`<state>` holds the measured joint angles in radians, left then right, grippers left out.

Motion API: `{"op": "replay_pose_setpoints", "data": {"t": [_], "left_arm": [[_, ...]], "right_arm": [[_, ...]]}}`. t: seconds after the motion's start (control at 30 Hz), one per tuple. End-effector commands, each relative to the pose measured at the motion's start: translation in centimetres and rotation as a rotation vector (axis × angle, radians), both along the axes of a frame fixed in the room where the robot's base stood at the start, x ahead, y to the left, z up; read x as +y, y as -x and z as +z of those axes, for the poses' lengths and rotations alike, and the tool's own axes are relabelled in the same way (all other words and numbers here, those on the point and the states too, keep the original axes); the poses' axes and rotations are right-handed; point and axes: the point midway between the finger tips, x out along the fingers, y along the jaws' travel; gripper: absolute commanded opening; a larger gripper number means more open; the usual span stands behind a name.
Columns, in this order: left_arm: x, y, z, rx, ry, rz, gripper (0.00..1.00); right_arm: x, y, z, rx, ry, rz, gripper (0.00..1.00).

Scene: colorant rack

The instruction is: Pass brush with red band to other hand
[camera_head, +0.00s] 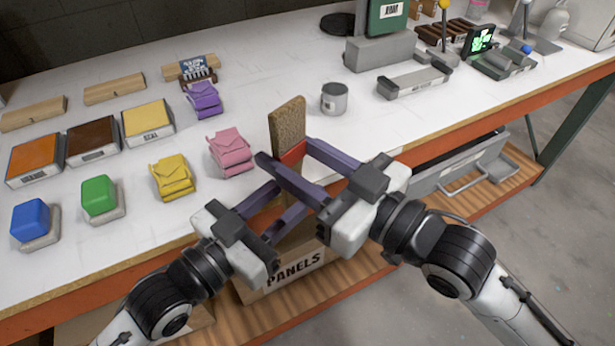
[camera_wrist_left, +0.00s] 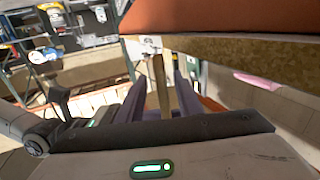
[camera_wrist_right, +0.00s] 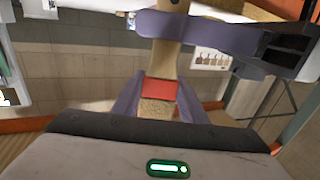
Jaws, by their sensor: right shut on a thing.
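The brush is upright, with its tan bristle head (camera_head: 288,120) at the top and its red band (camera_head: 294,152) below. Its wooden handle points down and is partly hidden by the fingers. My right gripper (camera_head: 286,155) is shut on the brush around the red band, also visible in the right wrist view (camera_wrist_right: 160,90). My left gripper (camera_head: 292,198) is lower, with its fingers on either side of the handle. In the left wrist view the handle (camera_wrist_left: 162,88) stands between the left fingers with gaps beside it, so that gripper looks open.
The white worktop (camera_head: 130,225) is behind the grippers. A pink pouch (camera_head: 231,152), a yellow pouch (camera_head: 172,178) and a metal cup (camera_head: 334,98) stand near the brush. A box marked PANELS (camera_head: 295,268) is below the table edge.

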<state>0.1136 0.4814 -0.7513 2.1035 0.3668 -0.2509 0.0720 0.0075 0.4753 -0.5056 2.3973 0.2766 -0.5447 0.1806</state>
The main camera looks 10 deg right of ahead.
Motion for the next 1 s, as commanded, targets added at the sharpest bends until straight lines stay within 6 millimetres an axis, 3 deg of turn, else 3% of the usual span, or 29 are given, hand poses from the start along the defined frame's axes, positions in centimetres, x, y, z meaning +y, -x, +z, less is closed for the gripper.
{"op": "replay_pose_setpoints", "data": {"t": [0.23,0.6,0.63,0.8,0.93,0.97,1.0], "left_arm": [[-2.3,-1.9,0.0,-0.001,0.000,0.000,0.33],[-2.8,-2.3,0.0,-0.001,-0.002,0.000,0.33],[-2.8,-2.3,0.0,-0.001,-0.002,0.000,0.31],[-2.8,-2.3,0.0,0.000,-0.001,-0.001,0.02],[-2.8,-2.2,0.0,0.000,0.000,-0.002,0.00],[-2.9,-2.1,0.1,-0.001,0.001,-0.003,0.00],[-2.9,-2.1,0.1,-0.001,0.001,-0.003,0.00]], "right_arm": [[0.0,0.0,0.0,-0.001,-0.001,0.000,0.16],[0.0,0.0,0.0,-0.001,-0.001,0.000,0.16],[0.0,0.0,0.0,-0.001,-0.001,0.000,0.16],[0.0,0.0,0.0,-0.001,-0.001,0.000,0.16],[0.0,0.0,0.1,-0.002,-0.001,0.000,0.16],[0.0,0.0,0.1,-0.002,-0.001,0.000,0.43],[0.0,0.0,0.1,-0.001,0.000,0.000,0.50]]}}
